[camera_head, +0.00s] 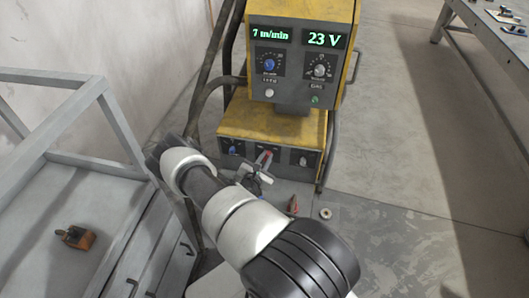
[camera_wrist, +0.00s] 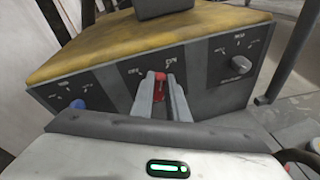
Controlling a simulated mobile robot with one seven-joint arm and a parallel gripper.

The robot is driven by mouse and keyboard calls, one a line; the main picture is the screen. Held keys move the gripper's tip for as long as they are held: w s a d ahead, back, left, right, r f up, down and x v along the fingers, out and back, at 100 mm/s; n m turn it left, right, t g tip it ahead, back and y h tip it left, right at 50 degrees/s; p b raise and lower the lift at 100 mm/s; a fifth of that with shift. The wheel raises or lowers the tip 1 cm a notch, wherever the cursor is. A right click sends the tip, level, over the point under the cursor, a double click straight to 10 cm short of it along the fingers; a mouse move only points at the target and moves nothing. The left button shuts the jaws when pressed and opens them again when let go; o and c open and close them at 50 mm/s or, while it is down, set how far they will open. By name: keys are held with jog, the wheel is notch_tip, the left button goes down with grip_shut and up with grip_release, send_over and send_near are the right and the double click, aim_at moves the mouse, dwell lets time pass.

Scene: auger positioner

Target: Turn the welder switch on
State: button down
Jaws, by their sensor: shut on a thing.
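The welder's lower box (camera_head: 280,128) has a dark front panel with a red switch (camera_wrist: 160,77) in its middle. In the wrist view the switch shows between my two grey fingers, its red tip pointing up below the "ON" label (camera_wrist: 170,62), with "OFF" to the left. My gripper (camera_wrist: 162,88) is shut on the switch. In the head view my gripper (camera_head: 264,161) reaches the panel from the front, and the switch (camera_head: 268,154) is partly covered. The upper unit's displays (camera_head: 326,39) are lit, reading 7 m/min and 23 V.
A blue knob (camera_wrist: 77,104) is left of the switch and a grey knob (camera_wrist: 241,65) right. A metal frame table (camera_head: 75,160) stands at left, holding an orange tool (camera_head: 75,237). Small items (camera_head: 326,213) lie below the welder.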

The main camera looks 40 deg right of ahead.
jog(key=m+p, duration=0.2)
jog(key=m+t+y+p, duration=0.1)
jog(key=shift+s+d+f+m, duration=0.1)
jog(key=shift+s+d+m, duration=0.2)
jog(key=shift+s, duration=0.05)
jog(key=shift+f, duration=0.1)
dwell(0.5)
jog(key=c, duration=1.7)
grip_release()
jog(key=p+v, duration=0.1)
jog(key=v, duration=1.6)
jog(key=shift+s+p, duration=0.35)
jog(key=shift+p, duration=0.05)
